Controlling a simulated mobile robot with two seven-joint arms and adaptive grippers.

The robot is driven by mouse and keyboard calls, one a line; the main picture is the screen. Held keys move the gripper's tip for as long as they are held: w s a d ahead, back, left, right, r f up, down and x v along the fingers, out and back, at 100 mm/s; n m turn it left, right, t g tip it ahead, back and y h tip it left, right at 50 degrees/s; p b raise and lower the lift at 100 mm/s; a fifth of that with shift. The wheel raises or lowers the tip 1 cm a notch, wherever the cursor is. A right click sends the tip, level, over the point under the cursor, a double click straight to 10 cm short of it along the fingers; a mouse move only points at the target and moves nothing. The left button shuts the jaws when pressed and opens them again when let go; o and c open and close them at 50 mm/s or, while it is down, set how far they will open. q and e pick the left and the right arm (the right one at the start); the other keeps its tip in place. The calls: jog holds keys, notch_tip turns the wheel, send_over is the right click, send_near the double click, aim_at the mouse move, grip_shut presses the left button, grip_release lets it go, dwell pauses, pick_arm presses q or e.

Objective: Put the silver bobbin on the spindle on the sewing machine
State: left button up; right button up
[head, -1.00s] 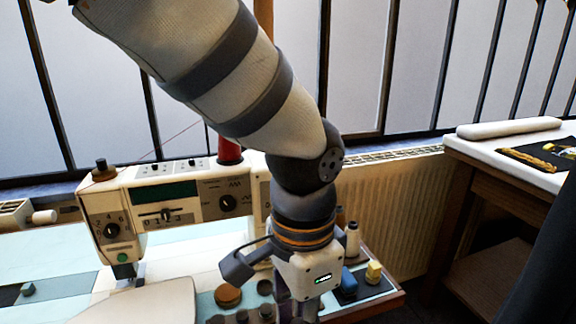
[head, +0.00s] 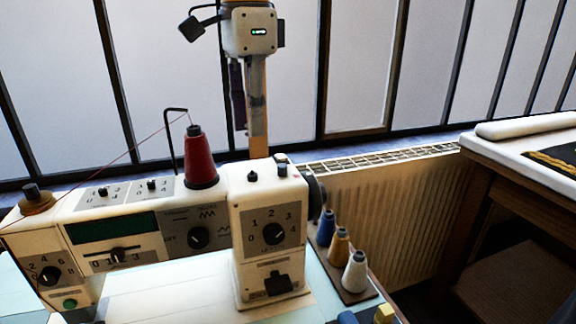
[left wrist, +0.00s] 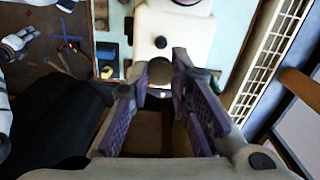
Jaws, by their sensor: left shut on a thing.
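The sewing machine (head: 150,205) stands across the lower left of the head view. Two small dark-topped pegs (head: 253,176) stick up from its right-hand tower; I cannot tell for sure which is the spindle. My left gripper (head: 247,150) hangs fingers down at the top of the head view, above and behind this tower. In the left wrist view its purple-padded fingers (left wrist: 160,82) are shut on a small roundish greyish disc (left wrist: 160,73), which looks like the silver bobbin. The machine's white top (left wrist: 178,30) with a dark peg lies beyond it. The head view does not show the bobbin clearly.
A red thread cone (head: 201,160) and bent black thread guide (head: 172,140) rise left of the gripper. Blue, tan and white spools (head: 354,272) stand right of the machine. A radiator (head: 390,195) and barred window are behind. A white-and-dark robot part (left wrist: 18,42) shows in the wrist view.

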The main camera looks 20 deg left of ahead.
aim_at(252, 172)
pick_arm(q)
jog(key=shift+w+a+r, duration=0.1)
jog(key=shift+a+r, duration=0.15)
jog(key=shift+a, duration=0.05)
jog(key=shift+s+f, duration=0.2)
jog(key=shift+f, duration=3.25)
jog(key=o, duration=0.9)
jog(key=shift+c, duration=0.2)
notch_tip(252, 172, up, 12)
jog(key=shift+f, duration=0.1)
